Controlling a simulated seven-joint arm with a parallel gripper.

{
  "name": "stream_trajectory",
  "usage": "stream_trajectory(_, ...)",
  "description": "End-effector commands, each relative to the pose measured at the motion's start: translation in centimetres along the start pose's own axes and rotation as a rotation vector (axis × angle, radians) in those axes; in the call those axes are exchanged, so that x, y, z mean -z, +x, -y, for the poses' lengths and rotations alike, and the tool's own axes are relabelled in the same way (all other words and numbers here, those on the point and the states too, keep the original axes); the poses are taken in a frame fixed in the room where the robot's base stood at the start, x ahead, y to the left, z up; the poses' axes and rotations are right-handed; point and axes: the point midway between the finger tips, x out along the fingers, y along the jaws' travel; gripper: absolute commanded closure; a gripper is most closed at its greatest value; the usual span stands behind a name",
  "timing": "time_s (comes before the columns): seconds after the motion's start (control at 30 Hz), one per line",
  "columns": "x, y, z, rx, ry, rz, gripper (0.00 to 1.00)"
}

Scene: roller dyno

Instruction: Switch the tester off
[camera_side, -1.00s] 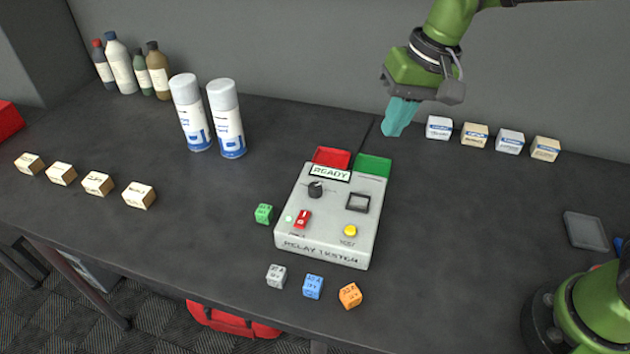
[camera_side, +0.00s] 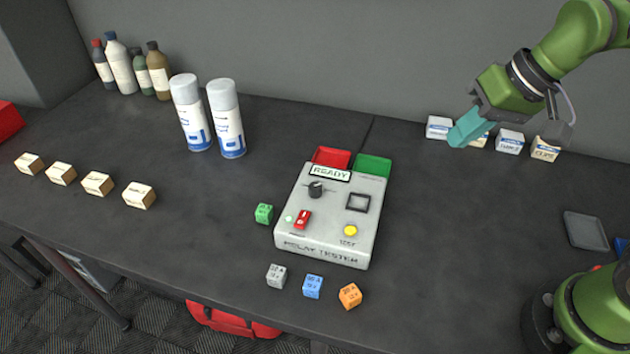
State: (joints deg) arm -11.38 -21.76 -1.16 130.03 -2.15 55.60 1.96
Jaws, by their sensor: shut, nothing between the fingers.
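The relay tester (camera_side: 325,240) is a pale grey box in the middle of the table. Its display (camera_side: 330,173) reads READY. A red rocker switch (camera_side: 303,219) sits at its lower left, beside a small pale green lamp (camera_side: 289,219). A black knob (camera_side: 316,189), a dark square socket (camera_side: 358,202) and a yellow button (camera_side: 350,231) are also on its top. My gripper (camera_side: 457,138), with teal fingers, is shut and empty, up and right of the tester, in front of the small boxes at the back.
A red tray (camera_side: 332,157) and a green tray (camera_side: 373,166) adjoin the tester's back. Relay cubes, green (camera_side: 264,214), grey (camera_side: 276,276), blue (camera_side: 313,286) and orange (camera_side: 350,296), lie around it. Two spray cans (camera_side: 227,119) stand at the left.

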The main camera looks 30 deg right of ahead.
Motion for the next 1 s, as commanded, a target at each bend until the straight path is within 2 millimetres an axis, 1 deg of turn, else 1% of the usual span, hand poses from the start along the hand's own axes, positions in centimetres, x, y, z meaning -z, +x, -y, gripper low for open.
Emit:
stream_trajectory(0.03, 1.0, 1.1, 1.7, -0.007, -0.001, 0.055, 1.0)
stream_trajectory(0.1, 2.1, 2.4, 3.9, -0.024, 0.016, 0.119, 1.0)
stream_trajectory(0.17, 2.9, 3.7, 5.8, -0.043, 0.036, 0.171, 1.0)
stream_trajectory(0.2, 3.4, 4.7, 7.2, -0.059, 0.054, 0.204, 1.0)
stream_trajectory(0.27, 3.9, 6.2, 9.1, -0.088, 0.083, 0.251, 1.0)
stream_trajectory(0.3, 4.2, 7.3, 10.5, -0.11, 0.106, 0.281, 1.0)
stream_trajectory(0.5, 4.2, 12.5, 16.8, -0.246, 0.264, 0.386, 1.0)
stream_trajectory(0.6, 4.3, 13.6, 18.9, -0.301, 0.365, 0.402, 1.0)
stream_trajectory(0.67, 4.6, 13.5, 19.7, -0.322, 0.427, 0.402, 1.0)
stream_trajectory(0.73, 5.2, 12.5, 20.4, -0.329, 0.5, 0.396, 1.0)
stream_trajectory(0.8, 5.0, 11.8, 20.6, -0.349, 0.561, 0.402, 1.0)
stream_trajectory(0.9, 4.5, 12.2, 20.3, -0.364, 0.591, 0.41, 1.0)
stream_trajectory(1.0, 4.0, 13.1, 20.1, -0.365, 0.589, 0.41, 1.0)
